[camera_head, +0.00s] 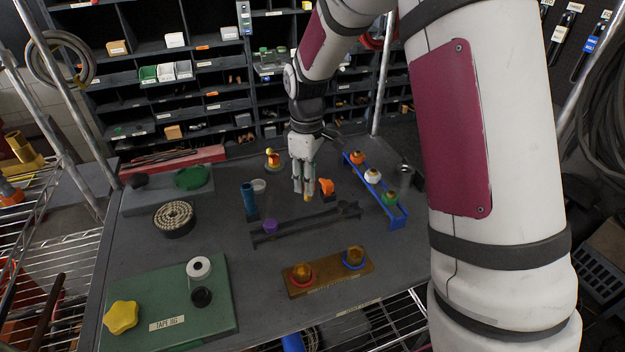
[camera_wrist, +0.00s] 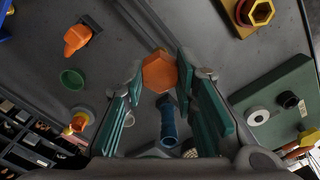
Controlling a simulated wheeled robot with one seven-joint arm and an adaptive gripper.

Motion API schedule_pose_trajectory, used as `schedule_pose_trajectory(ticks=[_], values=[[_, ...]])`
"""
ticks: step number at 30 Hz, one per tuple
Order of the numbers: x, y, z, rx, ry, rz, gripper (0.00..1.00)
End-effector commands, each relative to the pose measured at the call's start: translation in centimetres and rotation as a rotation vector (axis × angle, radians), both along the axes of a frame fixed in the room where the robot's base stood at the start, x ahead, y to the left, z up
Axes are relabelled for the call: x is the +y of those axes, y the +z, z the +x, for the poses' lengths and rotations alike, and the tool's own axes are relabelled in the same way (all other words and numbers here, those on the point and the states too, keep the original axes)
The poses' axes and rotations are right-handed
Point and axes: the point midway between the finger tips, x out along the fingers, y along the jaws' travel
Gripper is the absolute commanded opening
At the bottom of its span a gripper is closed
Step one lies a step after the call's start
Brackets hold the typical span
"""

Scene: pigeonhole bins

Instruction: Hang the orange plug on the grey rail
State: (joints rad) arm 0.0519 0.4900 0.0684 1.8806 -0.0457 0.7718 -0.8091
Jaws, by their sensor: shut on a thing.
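My gripper (camera_head: 303,192) hangs over the middle of the table, fingers pointing down. In the wrist view its teal finger pads (camera_wrist: 160,90) are closed on the orange plug (camera_wrist: 159,72), whose six-sided orange end shows between the fingertips. In the head view only a small orange-yellow bit of the plug (camera_head: 308,197) shows below the fingers. The grey rail (camera_head: 305,223) lies just in front of the gripper, running left to right. A purple plug (camera_head: 270,227) sits near its left end. The held plug appears apart from the rail; its exact height is unclear.
A blue tube (camera_head: 249,200) stands left of the gripper; an orange piece (camera_head: 327,187) stands close on its right. A blue rail (camera_head: 375,195) with several plugs is farther right. A wooden board (camera_head: 328,279) and green tape jig (camera_head: 170,300) lie in front.

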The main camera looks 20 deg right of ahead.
Motion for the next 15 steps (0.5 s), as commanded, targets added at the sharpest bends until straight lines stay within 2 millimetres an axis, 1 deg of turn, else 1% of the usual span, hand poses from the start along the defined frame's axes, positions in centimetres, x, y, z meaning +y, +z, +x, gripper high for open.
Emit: schedule_pose_trajectory(ticks=[8, 11, 15], values=[[-0.1, 0.0, 0.0, 0.0, 0.0, 0.0, 0.0], [-0.1, -0.6, 0.0, 0.001, 0.0, 0.0, 0.0], [-0.1, -1.9, 0.0, 0.002, 0.0, -0.001, 0.0]])
